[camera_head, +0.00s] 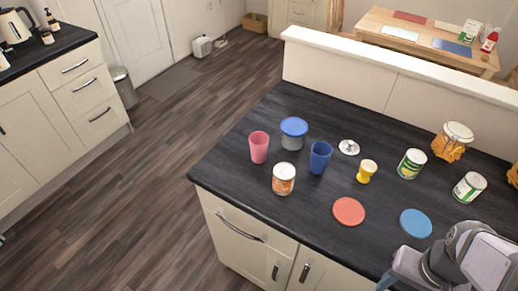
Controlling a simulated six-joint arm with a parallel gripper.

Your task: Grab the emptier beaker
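A pink beaker (259,147) stands upright at the left of the dark worktop. A blue beaker (320,157) stands upright to its right. How full each one is inside cannot be made out. Between them and a little farther back is a grey, cup-like container (292,142) with a wide blue top (294,126) that hides its inside. Parts of my arm show at the bottom right, well apart from the beakers. No gripper fingertips can be made out.
An orange-and-white can (284,179) stands just in front of the beakers. A yellow cup-like item (366,171), a white-and-silver item (349,147), green-labelled cans (411,163) and a jar (452,141) are to the right. Red (349,211) and blue (416,223) discs lie in front.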

